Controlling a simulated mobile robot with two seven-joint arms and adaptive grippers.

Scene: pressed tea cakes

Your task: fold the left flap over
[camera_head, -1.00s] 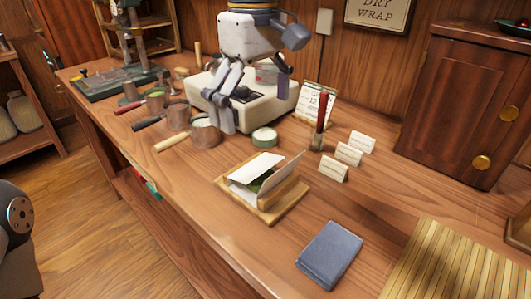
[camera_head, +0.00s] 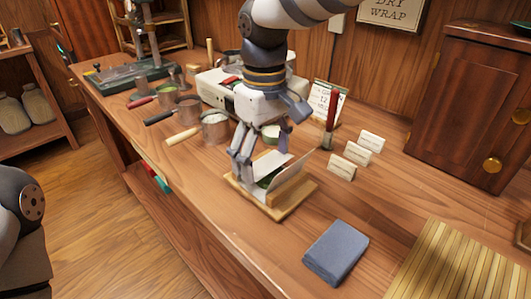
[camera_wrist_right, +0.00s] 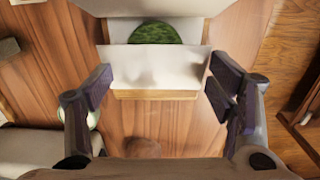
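A wooden wrapping board (camera_head: 283,211) holds white wrapping paper with raised flaps around a green tea cake (camera_head: 266,181). The right flap (camera_head: 291,180) stands tilted up. My right gripper (camera_head: 243,178) is low at the board's left side, pointing down, and covers part of the paper. In the right wrist view, my right gripper (camera_wrist_right: 157,98) is open, with one finger on each side of a white flap (camera_wrist_right: 160,68). The green cake (camera_wrist_right: 155,33) shows behind that flap. I cannot tell whether the fingers touch the paper. My left gripper is out of view.
Metal cups (camera_head: 215,129) with handles stand behind and left of the board. A blue-grey cloth block (camera_head: 336,252) and a bamboo mat (camera_head: 455,265) lie to the right.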

